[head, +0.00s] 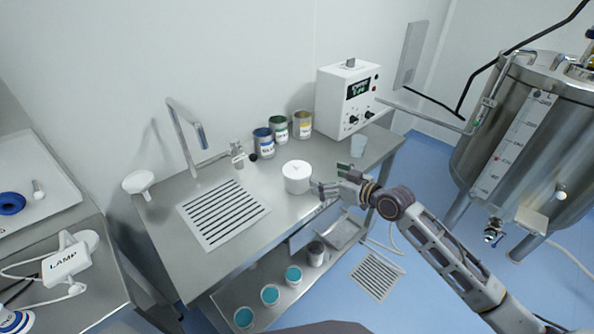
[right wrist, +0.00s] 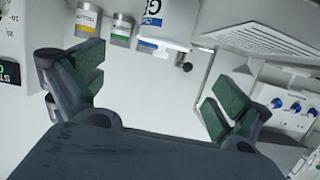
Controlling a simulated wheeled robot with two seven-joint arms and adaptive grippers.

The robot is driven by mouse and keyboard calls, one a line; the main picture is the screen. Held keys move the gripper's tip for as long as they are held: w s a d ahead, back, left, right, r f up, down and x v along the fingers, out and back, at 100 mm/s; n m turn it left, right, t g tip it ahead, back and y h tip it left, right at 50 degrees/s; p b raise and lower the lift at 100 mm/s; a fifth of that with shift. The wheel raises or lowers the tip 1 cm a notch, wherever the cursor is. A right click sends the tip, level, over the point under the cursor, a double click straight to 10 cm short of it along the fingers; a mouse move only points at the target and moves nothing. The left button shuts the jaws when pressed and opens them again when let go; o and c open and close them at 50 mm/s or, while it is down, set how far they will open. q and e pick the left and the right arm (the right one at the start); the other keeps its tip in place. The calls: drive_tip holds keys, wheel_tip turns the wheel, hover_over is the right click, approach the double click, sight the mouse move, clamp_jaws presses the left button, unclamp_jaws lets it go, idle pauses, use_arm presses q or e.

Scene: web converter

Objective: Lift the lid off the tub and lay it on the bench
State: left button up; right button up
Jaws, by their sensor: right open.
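The white tub (head: 297,183) stands upright on the steel bench (head: 180,254), near its front edge. Its white lid (head: 296,169) sits on top of it. My right gripper (head: 330,181) is just right of the tub in the head view, with its fingers pointing left toward it. The fingers are open and apart, with nothing held between them. My left gripper is not in view.
Blue (head: 264,143), green (head: 279,128) and yellow (head: 303,124) cans stand behind the tub, beside a white instrument box (head: 347,97). A slotted drain (head: 222,212) and tap (head: 185,125) are left. Bench between drain and tub is clear.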

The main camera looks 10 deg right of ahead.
sight(299, 169)
drive_tip(key=shift+f, duration=0.2)
drive_tip(key=shift+w, duration=0.1)
drive_tip(key=x, duration=0.7)
drive_tip(key=shift+w+a+f+p, duration=0.1)
drive_tip(key=shift+w+a+p, duration=0.1)
drive_tip(key=shift+p, duration=0.2)
drive_tip(key=shift+w+a+f, duration=0.2)
drive_tip(key=shift+w+a, duration=0.05)
drive_tip(key=shift+w, duration=0.05)
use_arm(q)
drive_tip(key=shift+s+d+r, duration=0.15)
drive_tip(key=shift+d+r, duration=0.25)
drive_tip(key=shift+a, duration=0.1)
use_arm(e)
drive_tip(key=shift+w+a, duration=0.1)
